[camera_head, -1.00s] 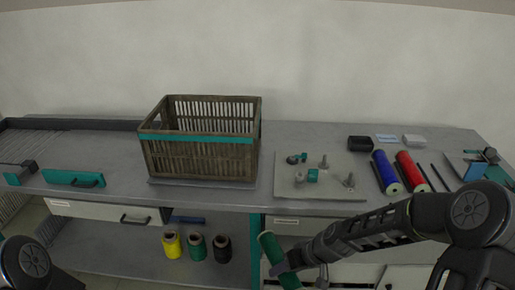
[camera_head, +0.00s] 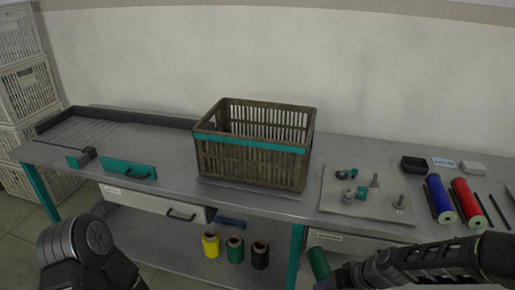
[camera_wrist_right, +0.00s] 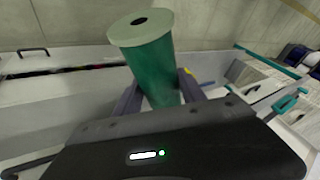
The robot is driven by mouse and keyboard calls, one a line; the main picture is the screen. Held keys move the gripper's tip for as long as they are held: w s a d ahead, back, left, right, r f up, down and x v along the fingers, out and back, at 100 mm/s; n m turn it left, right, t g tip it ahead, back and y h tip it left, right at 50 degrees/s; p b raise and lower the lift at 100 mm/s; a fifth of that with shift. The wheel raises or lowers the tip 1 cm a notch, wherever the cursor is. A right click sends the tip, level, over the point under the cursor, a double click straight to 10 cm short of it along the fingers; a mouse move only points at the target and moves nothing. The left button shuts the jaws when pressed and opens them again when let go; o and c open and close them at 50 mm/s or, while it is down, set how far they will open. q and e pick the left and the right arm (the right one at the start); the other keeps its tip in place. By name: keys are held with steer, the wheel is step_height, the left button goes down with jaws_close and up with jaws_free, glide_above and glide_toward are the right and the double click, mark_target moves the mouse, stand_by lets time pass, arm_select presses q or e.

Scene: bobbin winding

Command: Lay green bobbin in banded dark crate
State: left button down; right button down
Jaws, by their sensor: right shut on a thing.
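The green bobbin (camera_head: 318,263) is held in my right gripper (camera_head: 330,283), low in front of the bench at the bottom of the head view. In the right wrist view the green bobbin (camera_wrist_right: 150,62) stands between the two fingers of my right gripper (camera_wrist_right: 155,92), its pale flanged end pointing away from the palm. The dark slatted crate (camera_head: 250,162) with a teal band stands on the bench, up and left of the bobbin. Its visible inside looks empty; its floor is hidden. My left arm shows at lower left, but its gripper is out of view.
A plate with pegs (camera_head: 350,205) lies right of the crate, beside a blue roll (camera_head: 440,198) and a red roll (camera_head: 467,202). Yellow, green and black spools (camera_head: 236,248) stand on the lower shelf. A teal-fronted piece (camera_head: 128,168) lies left of the crate.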

mark_target(328, 273)
steer(key=shift+w+r, duration=0.25)
steer(key=shift+r, duration=0.15)
steer(key=w+r, duration=0.3)
steer(key=r, duration=0.9)
